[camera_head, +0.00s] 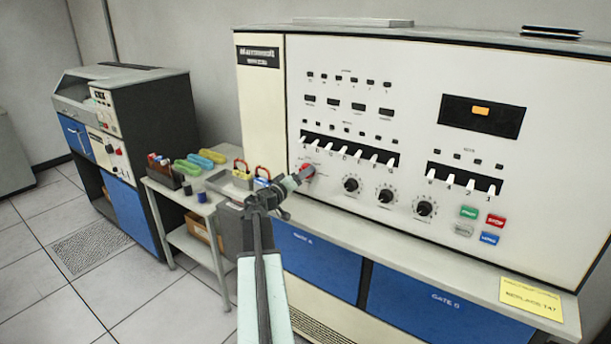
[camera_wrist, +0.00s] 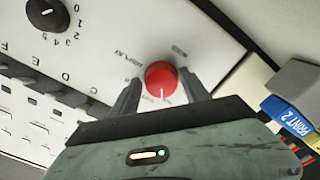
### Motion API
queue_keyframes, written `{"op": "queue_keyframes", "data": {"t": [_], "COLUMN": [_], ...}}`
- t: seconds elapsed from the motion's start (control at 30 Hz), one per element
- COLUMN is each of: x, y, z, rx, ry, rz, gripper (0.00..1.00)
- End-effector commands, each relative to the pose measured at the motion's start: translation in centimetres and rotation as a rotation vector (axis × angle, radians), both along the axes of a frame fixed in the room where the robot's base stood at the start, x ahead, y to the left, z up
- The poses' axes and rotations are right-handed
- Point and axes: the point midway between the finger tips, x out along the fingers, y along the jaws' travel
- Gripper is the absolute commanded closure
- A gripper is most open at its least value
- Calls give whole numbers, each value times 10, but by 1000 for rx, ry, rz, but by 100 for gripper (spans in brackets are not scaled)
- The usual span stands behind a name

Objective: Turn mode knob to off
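The red mode knob (camera_head: 307,172) is on the lower left of the cream control panel (camera_head: 420,75). In the wrist view the red knob (camera_wrist: 161,77) has a pale pointer line toward the bottom of the picture, with small labels around it, one reading "DISPLAY". My gripper (camera_head: 300,176) reaches to the panel at the knob. In the wrist view my gripper (camera_wrist: 158,90) is open, with one finger on each side of the knob and gaps visible between fingers and knob. Part of the label ring is hidden by the gripper.
Three black knobs (camera_head: 386,195) sit right of the red one, below a row of white switches (camera_head: 350,150). Coloured buttons (camera_head: 489,238) and a yellow note (camera_head: 531,298) are further right. The tiled floor (camera_head: 35,260) is clear.

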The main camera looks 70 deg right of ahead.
Motion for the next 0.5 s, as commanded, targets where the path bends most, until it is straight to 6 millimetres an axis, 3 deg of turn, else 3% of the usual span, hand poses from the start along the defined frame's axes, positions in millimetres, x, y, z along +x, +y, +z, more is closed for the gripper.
{"op": "queue_keyframes", "data": {"t": [0.37, 0.5], "x": [0, 2], "y": [1, 14], "z": [0, 0], "rx": [1, 1], "ry": [-1, -1], "rz": [0, 1], "gripper": [32, 32]}}
